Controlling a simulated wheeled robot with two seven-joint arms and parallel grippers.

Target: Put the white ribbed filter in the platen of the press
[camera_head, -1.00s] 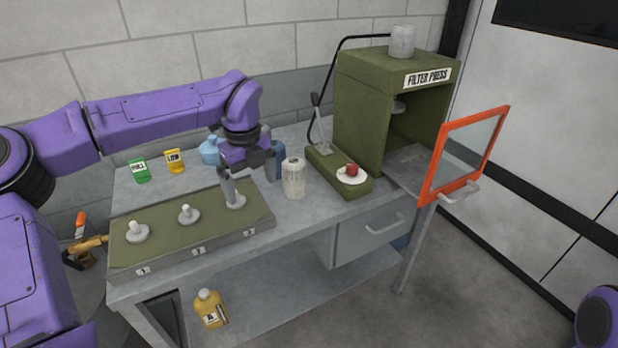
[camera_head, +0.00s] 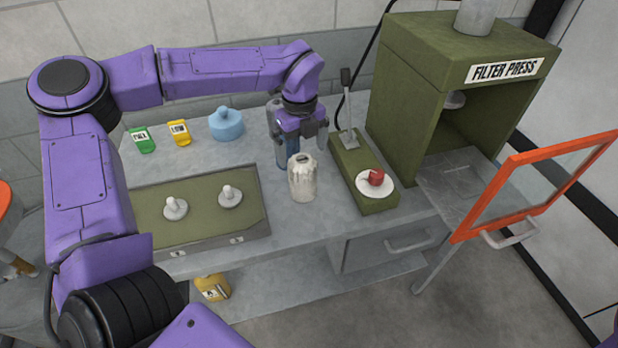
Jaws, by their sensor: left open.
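The white ribbed filter (camera_head: 303,183) stands upright on the grey bench, left of the green lever base. My left gripper (camera_head: 299,138) is open and empty, pointing down just behind and above the filter's top; I cannot tell whether a finger touches it. The green filter press (camera_head: 418,95) stands at the right with its front open. The grey platen (camera_head: 462,186) lies flat in its lower opening, with nothing seen on it. The orange-framed door (camera_head: 530,185) is swung open to the right. My right gripper is out of view.
A blue bottle (camera_head: 281,152) is close behind the gripper. A red knob (camera_head: 376,177) on a white disc and a lever (camera_head: 347,108) stand between filter and press. A green tray (camera_head: 200,228) with knobs is at left, partly hidden by my arm.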

